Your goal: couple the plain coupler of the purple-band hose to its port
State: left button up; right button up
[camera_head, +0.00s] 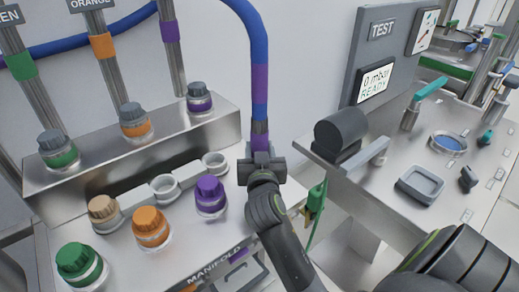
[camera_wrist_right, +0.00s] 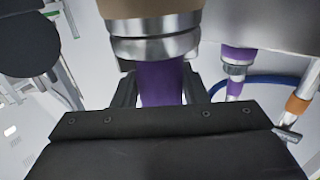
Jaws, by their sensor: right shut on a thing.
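The blue hose with purple bands (camera_head: 260,78) hangs down in the head view to my right gripper (camera_head: 262,168). My right gripper is shut on a purple section at the hose's lower end, which shows between the fingers in the right wrist view (camera_wrist_right: 162,82). Beside it there are a metal collar (camera_wrist_right: 155,45) and a tan part (camera_wrist_right: 152,9), cut off by the frame. The gripper is right of the manifold (camera_head: 125,190) in the picture. A purple-topped fitting (camera_head: 210,195) stands on its lower level; a grey-topped, purple-ringed one (camera_head: 200,97) on its upper step. My left gripper is not in view.
Orange (camera_head: 150,226), green (camera_head: 77,262) and tan-topped (camera_head: 103,210) fittings and open rings (camera_head: 215,163) share the lower level. A bench (camera_head: 400,160) with a dark cylinder (camera_head: 340,130) is close at right. A green connector (camera_head: 316,198) hangs between.

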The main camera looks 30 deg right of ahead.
dwell(0.3)
jog(key=o, duration=1.3)
jog(key=shift+c, duration=0.2)
jog(key=shift+f, duration=0.2)
